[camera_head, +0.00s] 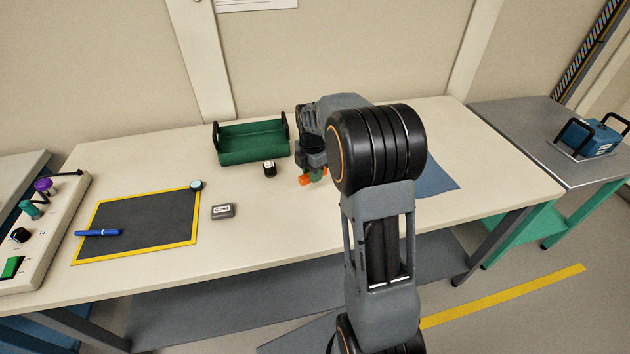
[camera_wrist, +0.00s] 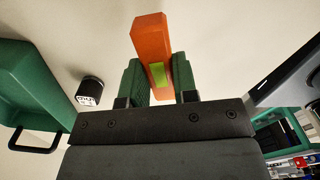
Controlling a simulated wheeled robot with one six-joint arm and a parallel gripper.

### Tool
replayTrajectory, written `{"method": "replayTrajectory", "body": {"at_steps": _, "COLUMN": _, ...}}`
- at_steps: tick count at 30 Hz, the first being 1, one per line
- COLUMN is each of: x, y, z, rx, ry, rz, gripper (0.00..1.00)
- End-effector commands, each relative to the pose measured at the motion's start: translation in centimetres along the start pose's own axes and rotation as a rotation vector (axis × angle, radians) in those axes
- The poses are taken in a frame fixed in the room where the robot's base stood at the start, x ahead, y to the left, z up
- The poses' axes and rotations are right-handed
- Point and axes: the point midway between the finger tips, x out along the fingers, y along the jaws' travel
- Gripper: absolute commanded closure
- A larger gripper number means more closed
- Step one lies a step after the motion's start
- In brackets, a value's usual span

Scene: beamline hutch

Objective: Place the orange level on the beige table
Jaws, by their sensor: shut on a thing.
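The orange level (camera_wrist: 151,40) is a small bar with a yellow-green window, held between the green fingers of my gripper (camera_wrist: 154,82) in the wrist view. In the head view the level (camera_head: 305,180) shows only in part, as the arm hides much of it. My gripper (camera_head: 316,174) is low over the beige table (camera_head: 290,225), right of the green tray. I cannot tell whether the level touches the table top.
The green tray (camera_head: 252,155) and a small black item (camera_head: 269,168) stand left of my gripper. A grey block (camera_head: 223,211), a dark mat (camera_head: 140,228) with a blue pen (camera_head: 98,233), and a blue cloth (camera_head: 437,180) lie on the table. The front middle is clear.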

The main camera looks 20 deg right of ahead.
Motion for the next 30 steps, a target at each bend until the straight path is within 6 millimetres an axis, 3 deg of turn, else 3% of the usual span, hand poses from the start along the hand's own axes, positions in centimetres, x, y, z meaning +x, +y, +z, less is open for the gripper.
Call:
{"method": "replayTrajectory", "body": {"at_steps": 8, "x": 1.1, "y": 0.2, "z": 0.8, "rx": 0.002, "ry": 0.0, "rz": -0.001, "gripper": 0.97}}
{"method": "replayTrajectory", "body": {"at_steps": 16, "x": 4.3, "y": 0.3, "z": 1.1, "rx": 0.0, "ry": 0.001, "rz": -0.001, "gripper": 0.97}}
{"method": "replayTrajectory", "body": {"at_steps": 28, "x": 4.8, "y": 0.3, "z": 1.1, "rx": 0.001, "ry": 0.0, "rz": 0.0, "gripper": 0.97}}
{"method": "replayTrajectory", "body": {"at_steps": 29, "x": 4.8, "y": 0.3, "z": 1.1, "rx": 0.001, "ry": 0.0, "rz": 0.0, "gripper": 0.72}}
{"method": "replayTrajectory", "body": {"at_steps": 30, "x": 4.7, "y": 0.3, "z": 1.1, "rx": 0.001, "ry": 0.0, "rz": 0.0, "gripper": 0.68}}
